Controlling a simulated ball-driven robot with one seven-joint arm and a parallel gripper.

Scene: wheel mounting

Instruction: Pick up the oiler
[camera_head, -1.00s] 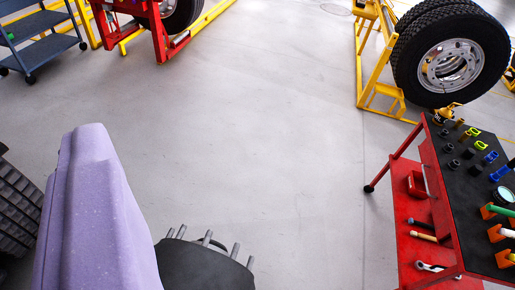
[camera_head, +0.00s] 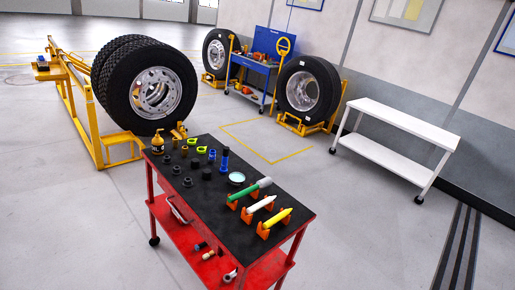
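The oiler (camera_head: 159,140) is a small yellow can with a dark band. It stands upright on the black top of the red tool cart (camera_head: 222,183), at the cart's far left corner. A thin spout seems to rise from its top. My gripper is not in view, so its state and distance from the oiler do not show.
Sockets (camera_head: 187,182), green rings, a round dish (camera_head: 236,179) and markers on orange stands (camera_head: 262,206) share the cart top. A yellow frame with large wheels (camera_head: 152,92) stands behind left. A white table (camera_head: 392,137) stands right. Floor in front of the cart is clear.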

